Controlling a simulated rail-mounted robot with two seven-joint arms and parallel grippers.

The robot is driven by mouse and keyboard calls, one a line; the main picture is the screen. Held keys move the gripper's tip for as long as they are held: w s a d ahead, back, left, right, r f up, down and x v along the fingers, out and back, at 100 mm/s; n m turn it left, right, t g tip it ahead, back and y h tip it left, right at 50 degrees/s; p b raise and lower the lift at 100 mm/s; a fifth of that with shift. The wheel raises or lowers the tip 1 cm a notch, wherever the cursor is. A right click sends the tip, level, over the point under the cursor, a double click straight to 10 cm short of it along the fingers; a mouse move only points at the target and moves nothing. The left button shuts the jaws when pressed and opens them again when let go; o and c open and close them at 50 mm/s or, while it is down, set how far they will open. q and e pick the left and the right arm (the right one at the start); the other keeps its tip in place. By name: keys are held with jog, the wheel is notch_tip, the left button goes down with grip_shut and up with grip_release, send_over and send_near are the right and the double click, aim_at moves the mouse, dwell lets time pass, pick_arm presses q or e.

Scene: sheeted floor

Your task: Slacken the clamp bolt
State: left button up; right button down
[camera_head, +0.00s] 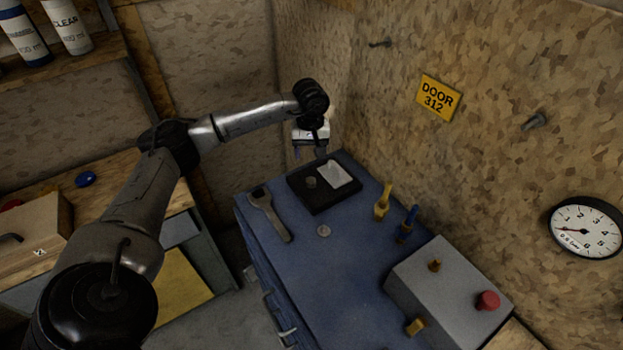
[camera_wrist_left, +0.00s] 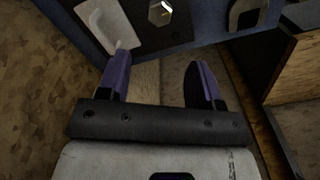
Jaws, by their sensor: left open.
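A hexagonal bolt head (camera_head: 311,183) stands on a black plate (camera_head: 318,203) at the far end of the blue bench top. It also shows at the top of the left wrist view (camera_wrist_left: 160,13). A grey spanner (camera_head: 270,215) lies flat on the bench, left of the plate, and its end (camera_wrist_left: 247,14) shows in the left wrist view. My left gripper (camera_head: 308,152) is open and empty, with its fingers pointing down beyond the far edge of the plate. In the left wrist view its two purple fingers (camera_wrist_left: 160,72) are apart with nothing between them. My right gripper is not in view.
A grey box (camera_head: 450,285) with a red button stands nearer. The chipboard wall is close behind.

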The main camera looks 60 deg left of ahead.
aim_at(310, 179)
pick_arm(q)
notch_tip(310, 179, down, 9)
jog(key=shift+d+b, duration=0.1)
jog(key=shift+b, duration=0.2)
jog(key=shift+f, duration=0.95)
jog(key=shift+c, duration=0.3)
jog(key=c, duration=0.9)
